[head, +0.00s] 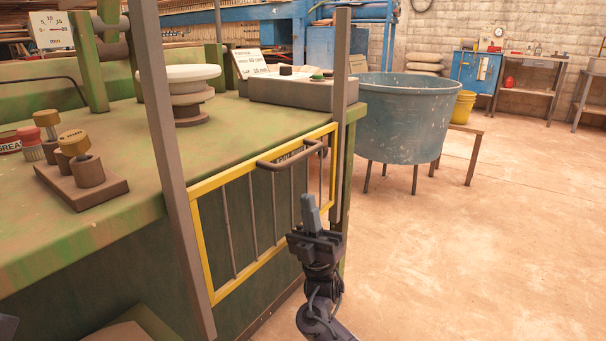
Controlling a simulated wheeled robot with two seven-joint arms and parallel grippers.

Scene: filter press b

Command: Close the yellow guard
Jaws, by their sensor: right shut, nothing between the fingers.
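The yellow guard (199,235) is a rectangular frame with grey upright bars. It hangs between two tall grey posts, the left post (165,150) and the right post (341,100), on the near side of the green machine. Its top rail lies about level with the machine's top, and the posts rise well above it. A grey-brown bar handle (290,155) sits at the top rail, right of its middle. My right gripper (310,203) is shut and empty, pointing up in front of the guard's right part, below the handle. It looks apart from the handle.
The green machine top (130,135) carries a round stacked piece (188,90), a block with knobs (85,185) and a control box (300,92). A large blue-grey tub (400,120) stands behind the right post. The floor (480,250) on the right is clear.

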